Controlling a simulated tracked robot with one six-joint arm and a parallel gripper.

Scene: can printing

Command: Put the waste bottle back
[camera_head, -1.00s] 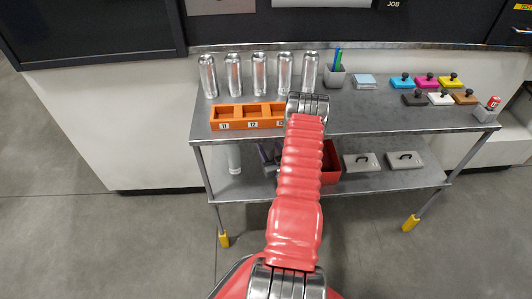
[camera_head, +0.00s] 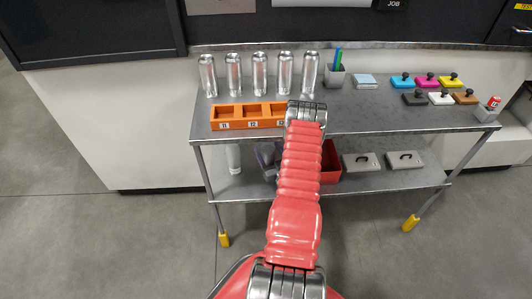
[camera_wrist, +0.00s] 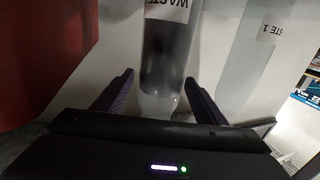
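In the wrist view a waste bottle (camera_wrist: 166,50), with dark content and an inverted label reading "WASTE", stands in front of my gripper (camera_wrist: 160,77). My purple fingers are on its two sides, spread, with a narrow gap showing at the left one. Whether the right finger touches it is unclear. A second, pale bottle (camera_wrist: 245,55), labelled "...STE 1", is to its right; it also shows on the lower shelf in the head view (camera_head: 234,158). In the head view my gripper is at the lower shelf, mostly hidden by my red arm.
A red bin (camera_head: 330,163) is close beside my gripper; it fills the wrist view's left (camera_wrist: 45,55). Grey lidded boxes (camera_head: 362,163) sit right of it. The upper shelf (camera_head: 380,120) above bears cans (camera_head: 260,73) and an orange tray (camera_head: 240,124).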

